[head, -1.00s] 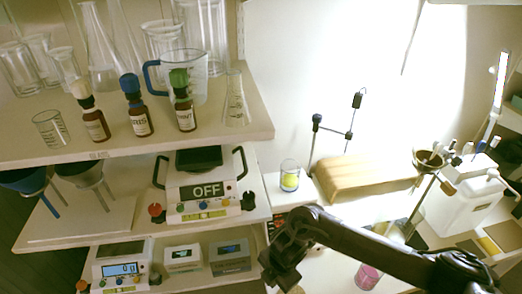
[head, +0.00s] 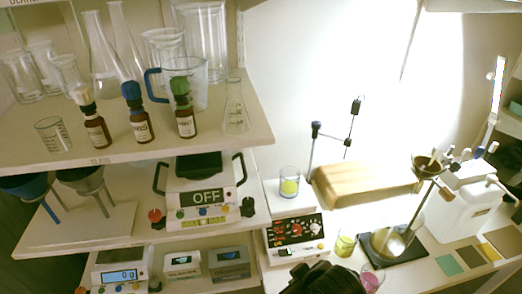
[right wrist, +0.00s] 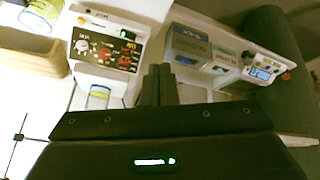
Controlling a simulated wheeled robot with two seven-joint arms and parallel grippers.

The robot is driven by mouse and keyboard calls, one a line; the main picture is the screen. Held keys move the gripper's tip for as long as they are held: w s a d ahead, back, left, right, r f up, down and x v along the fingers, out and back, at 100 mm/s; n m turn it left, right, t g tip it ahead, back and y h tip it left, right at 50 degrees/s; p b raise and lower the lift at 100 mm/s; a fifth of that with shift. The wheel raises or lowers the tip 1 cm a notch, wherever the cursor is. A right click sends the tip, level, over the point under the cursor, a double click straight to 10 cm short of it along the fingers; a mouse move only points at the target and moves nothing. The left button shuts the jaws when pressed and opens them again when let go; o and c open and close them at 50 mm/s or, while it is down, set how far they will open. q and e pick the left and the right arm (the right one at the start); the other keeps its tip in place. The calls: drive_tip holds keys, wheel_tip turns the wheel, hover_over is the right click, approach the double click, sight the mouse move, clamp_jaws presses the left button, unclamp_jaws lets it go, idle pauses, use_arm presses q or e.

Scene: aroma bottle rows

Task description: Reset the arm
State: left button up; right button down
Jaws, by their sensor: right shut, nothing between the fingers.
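My right gripper (right wrist: 158,72) shows in the right wrist view with its dark fingers together and nothing between them. A dark part of my right arm shows at the bottom edge of the head view, in front of the bench; the fingertips cannot be made out there. Three brown bottles stand upright in a row on the upper shelf: a white-capped bottle (head: 96,130), a blue-capped bottle (head: 140,124) and a green-capped bottle (head: 185,121). My right gripper is well away from them. My left gripper is not in view.
Glass beakers and flasks crowd the upper shelf (head: 200,142). A balance reading OFF (head: 205,197) stands below. A hotplate stirrer (head: 296,235), a beaker with yellow liquid (head: 345,244), a wooden block (head: 362,184) and a white jug (head: 465,208) are on the right bench.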

drive_tip(key=s+d+f+m+g+h, duration=0.1)
drive_tip(key=s+d+m+g+h, duration=0.1)
drive_tip(key=s+d+m, duration=0.7)
wheel_tip(320, 180, down, 35)
drive_tip(key=s+d+n+g+b, duration=0.2)
drive_tip(key=n+b, duration=0.1)
drive_tip(key=n, duration=0.1)
drive_tip(key=s+d+f+b, duration=0.1)
drive_tip(key=s+d+f, duration=0.1)
drive_tip(key=s+f, duration=0.7)
drive_tip(key=s+d+f+b, duration=0.1)
drive_tip(key=s+f, duration=0.7)
drive_tip(key=s, duration=0.1)
drive_tip(key=shift+d+f+g, duration=0.35)
drive_tip(key=shift+d+g, duration=0.05)
drive_tip(key=c, duration=2.2)
unclamp_jaws()
drive_tip(key=shift+s, duration=0.1)
